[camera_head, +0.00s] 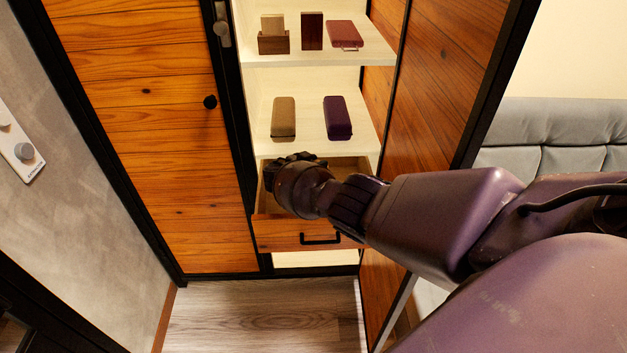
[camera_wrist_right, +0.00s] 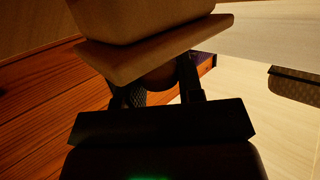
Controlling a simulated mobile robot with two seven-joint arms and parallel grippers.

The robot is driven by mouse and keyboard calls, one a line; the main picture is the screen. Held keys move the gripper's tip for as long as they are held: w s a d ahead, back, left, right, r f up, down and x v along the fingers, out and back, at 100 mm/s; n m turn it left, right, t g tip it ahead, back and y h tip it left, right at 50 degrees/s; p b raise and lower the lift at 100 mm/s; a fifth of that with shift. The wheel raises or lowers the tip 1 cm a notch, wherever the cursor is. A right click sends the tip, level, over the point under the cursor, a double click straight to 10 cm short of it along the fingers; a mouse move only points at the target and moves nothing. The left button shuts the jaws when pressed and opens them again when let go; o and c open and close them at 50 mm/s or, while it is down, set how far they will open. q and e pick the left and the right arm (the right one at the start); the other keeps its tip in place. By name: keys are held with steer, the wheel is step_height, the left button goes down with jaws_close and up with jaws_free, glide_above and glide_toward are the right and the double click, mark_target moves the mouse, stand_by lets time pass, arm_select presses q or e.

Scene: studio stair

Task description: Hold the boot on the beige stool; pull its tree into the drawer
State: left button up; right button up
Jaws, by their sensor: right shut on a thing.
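My right gripper (camera_head: 297,158) is at the mouth of the pulled-out wooden drawer (camera_head: 290,234), below the middle shelf. In the right wrist view, the gripper (camera_wrist_right: 160,92) is shut on a rounded brown thing (camera_wrist_right: 158,78), mostly hidden between the fingers. A tan block with a flared plate (camera_wrist_right: 165,45) shows just beyond and above it. I cannot tell whether these are parts of the boot tree. My wrist hides much of the drawer's inside. I see no boot and no beige stool. My left gripper is not in view.
The middle shelf (camera_head: 310,110) holds a brown case (camera_head: 284,117) and a purple case (camera_head: 337,117). Several small boxes stand on the upper shelf (camera_head: 330,60). Wooden panels flank the cabinet closely. The floor (camera_head: 260,315) in front is clear.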

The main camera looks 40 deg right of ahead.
steer(key=shift+f, duration=0.75)
step_height(320, 180, down, 4)
steer(key=shift+r+b, duration=0.1)
steer(key=shift+b, duration=1)
steer(key=shift+f, duration=0.2)
steer(key=shift+r, duration=0.25)
steer(key=shift+f, duration=0.1)
steer(key=o, duration=1)
